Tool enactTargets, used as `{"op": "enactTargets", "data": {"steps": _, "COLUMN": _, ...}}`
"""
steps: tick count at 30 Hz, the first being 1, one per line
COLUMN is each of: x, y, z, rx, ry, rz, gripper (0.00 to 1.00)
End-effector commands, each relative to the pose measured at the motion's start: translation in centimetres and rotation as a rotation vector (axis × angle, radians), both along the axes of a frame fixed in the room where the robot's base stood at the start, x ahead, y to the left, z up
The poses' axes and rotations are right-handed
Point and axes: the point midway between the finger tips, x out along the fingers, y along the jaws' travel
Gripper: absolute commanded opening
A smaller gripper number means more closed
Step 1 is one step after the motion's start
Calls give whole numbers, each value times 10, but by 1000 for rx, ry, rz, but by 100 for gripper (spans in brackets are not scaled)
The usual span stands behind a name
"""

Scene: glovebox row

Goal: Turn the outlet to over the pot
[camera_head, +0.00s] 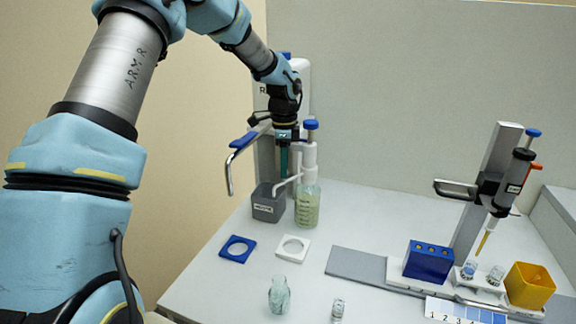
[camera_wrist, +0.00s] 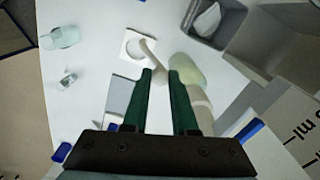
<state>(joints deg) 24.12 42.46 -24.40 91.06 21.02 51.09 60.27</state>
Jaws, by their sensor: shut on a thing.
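The grey open pot (camera_head: 268,207) with a label stands left of the bottle; in the wrist view the pot (camera_wrist: 230,24) is at upper right with something pale inside. The dispenser bottle (camera_head: 307,209) holds pale green liquid and has a white pump with a blue top. Its thin white outlet (camera_head: 286,184) points left and toward the front, its tip by the pot's right side; in the wrist view the outlet (camera_wrist: 148,52) reaches toward the white ring holder. My gripper (camera_head: 290,172) points down beside the pump, its green fingers (camera_wrist: 166,74) shut on the outlet near its base.
A white ring holder (camera_head: 293,249) and a blue one (camera_head: 237,249) lie in front. A glass jar (camera_head: 279,296) and a small vial (camera_head: 338,309) stand nearer. A pipette stand (camera_head: 488,190), blue block (camera_head: 429,262) and yellow bin (camera_head: 529,286) are at right.

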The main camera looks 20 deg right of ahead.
Motion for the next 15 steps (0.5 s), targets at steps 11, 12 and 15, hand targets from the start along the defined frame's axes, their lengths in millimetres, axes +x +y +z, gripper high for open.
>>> {"op": "enactTargets", "data": {"steps": 11, "x": 4, "y": 0, "z": 1, "rx": -2, "ry": -1, "rz": -32, "gripper": 0}}
{"op": "enactTargets", "data": {"steps": 12, "x": 4, "y": 0, "z": 1, "rx": -2, "ry": -1, "rz": -32, "gripper": 0}}
{"op": "enactTargets", "data": {"steps": 15, "x": 4, "y": 0, "z": 1, "rx": -2, "ry": -1, "rz": -32, "gripper": 0}}
